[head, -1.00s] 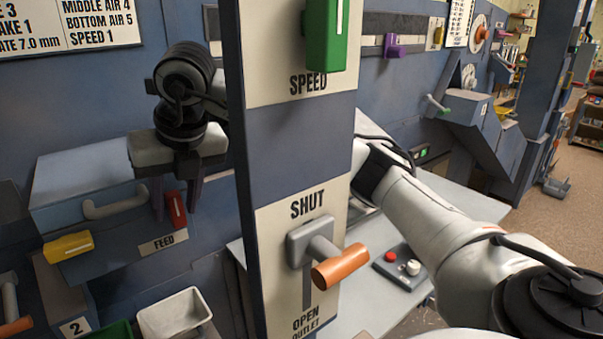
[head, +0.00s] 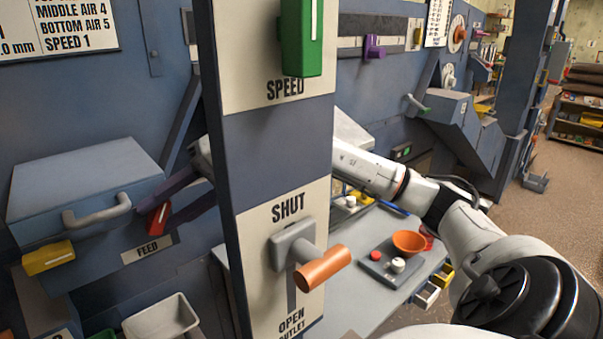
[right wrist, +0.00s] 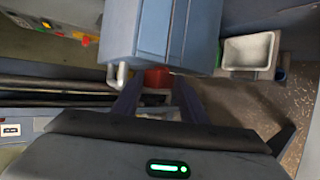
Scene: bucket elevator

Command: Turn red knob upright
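The red knob (head: 158,218) with a white mark sits on the blue panel above the FEED label, left of the pillar. It leans in the head view, its top to the right. My right gripper (head: 165,205) reaches it from behind the pillar, its dark fingers on either side of it. In the right wrist view the red knob (right wrist: 157,78) shows between the two spread fingertips (right wrist: 156,88). The fingers look open; I cannot tell whether either touches the knob. My left gripper is out of view.
The pillar (head: 272,150) with a green knob (head: 302,38) and an orange lever (head: 322,268) hides part of my right arm. A blue drawer with a grey handle (head: 97,212) and a yellow knob (head: 48,258) are left of the red knob. A white bin (head: 162,320) stands below.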

